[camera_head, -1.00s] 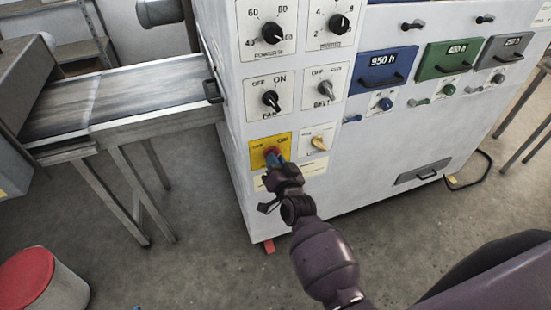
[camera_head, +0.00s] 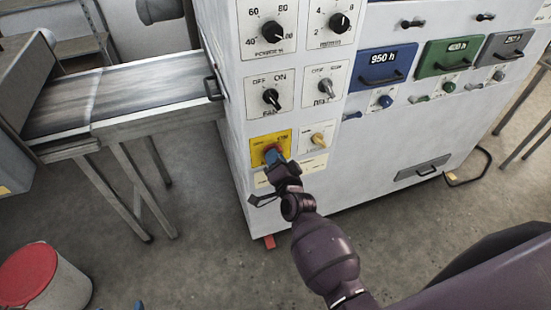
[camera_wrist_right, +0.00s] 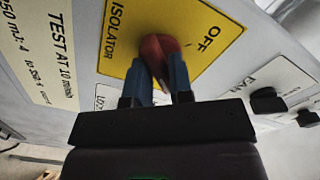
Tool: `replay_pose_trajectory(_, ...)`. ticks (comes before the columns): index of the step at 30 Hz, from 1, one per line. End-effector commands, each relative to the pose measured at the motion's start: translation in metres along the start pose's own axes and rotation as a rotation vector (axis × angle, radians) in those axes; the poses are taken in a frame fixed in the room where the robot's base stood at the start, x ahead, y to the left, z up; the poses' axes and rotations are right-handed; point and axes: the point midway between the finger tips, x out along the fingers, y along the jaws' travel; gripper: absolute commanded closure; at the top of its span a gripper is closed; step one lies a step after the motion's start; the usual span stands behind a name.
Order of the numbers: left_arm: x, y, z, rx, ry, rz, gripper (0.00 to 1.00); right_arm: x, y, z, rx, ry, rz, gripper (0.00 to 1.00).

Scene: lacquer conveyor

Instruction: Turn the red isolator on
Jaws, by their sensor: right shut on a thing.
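The red isolator (camera_wrist_right: 160,48) is a red knob on a yellow plate (camera_wrist_right: 203,18) on the white cabinet front. In the wrist view the plate reads ISOLATOR and OFF; no ON mark shows. My right gripper (camera_head: 273,155) is at the knob in the head view. In the wrist view its blue fingers (camera_wrist_right: 160,76) are shut on the knob, one on each side. The fingers and the gripper body hide part of the knob, so its exact pointing is unclear. A blue tip of my left gripper (camera_head: 138,304) shows at the bottom edge of the head view.
A fan switch (camera_head: 271,98) and a belt switch (camera_head: 326,88) sit above the isolator. A pale yellow knob (camera_head: 318,139) is close to its right. A conveyor (camera_head: 150,93) joins the cabinet on the left. A red-lidded bin (camera_head: 27,274) stands at lower left.

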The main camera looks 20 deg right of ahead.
Motion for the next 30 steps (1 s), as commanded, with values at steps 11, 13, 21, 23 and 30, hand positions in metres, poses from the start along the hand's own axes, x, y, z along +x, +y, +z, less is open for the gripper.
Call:
replay_pose_trajectory(11, 0.0001, 0.0001, 0.0, 0.0, 0.0, 0.0, 0.2, 0.0, -0.0003, -0.0003, 0.002, 0.001, 0.0, 1.0)
replay_pose_trajectory(13, 0.0002, 0.0002, -0.0001, -0.001, 0.0, 0.0, 0.2, 0.0001, -0.0003, -0.0004, 0.002, 0.001, 0.0, 1.0)
replay_pose_trajectory(21, 0.0002, 0.0003, -0.0001, -0.001, 0.0, 0.0, 0.2, 0.0001, -0.0004, -0.0005, 0.002, 0.002, -0.001, 1.0)
replay_pose_trajectory(23, 0.0002, 0.0003, -0.0001, -0.001, 0.0, 0.0, 0.2, 0.0001, -0.0004, -0.0005, 0.002, 0.002, -0.001, 1.0)
replay_pose_trajectory(30, 0.0002, 0.0003, -0.0002, -0.001, 0.0, 0.0, 0.2, 0.0002, -0.0004, -0.0004, 0.001, 0.001, -0.001, 0.61)
